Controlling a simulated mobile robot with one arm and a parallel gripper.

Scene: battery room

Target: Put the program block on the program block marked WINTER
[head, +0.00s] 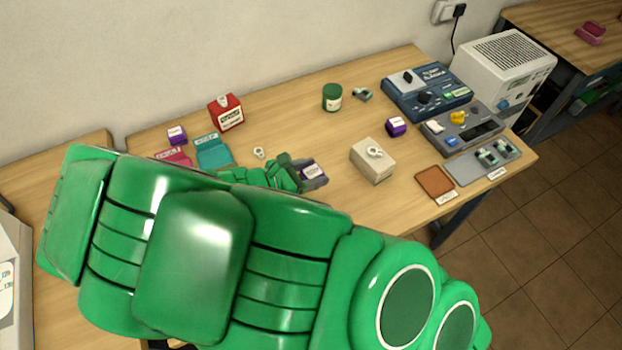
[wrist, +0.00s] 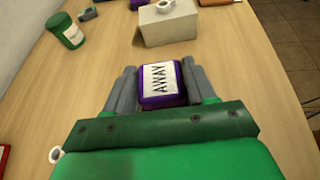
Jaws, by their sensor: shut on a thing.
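My gripper (wrist: 158,68) is shut on a purple program block (wrist: 160,84) with a white label reading AWAY, which sits between the grey fingers. In the head view the held block (head: 313,170) shows at the end of my green arm, over the middle of the bench. A second purple block (head: 396,126) with a white label stands to the right, in front of the blue device. A third purple block (head: 177,135) stands at the far left, behind the pink item. Their labels are too small to read, so I cannot tell which is marked WINTER.
A beige box (head: 373,160) with a white ring on top stands just right of my gripper. A green jar (head: 332,97), a red container (head: 226,112) and a teal item (head: 213,152) stand further back. A grey panel (head: 463,126) and a brown pad (head: 434,181) lie at right.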

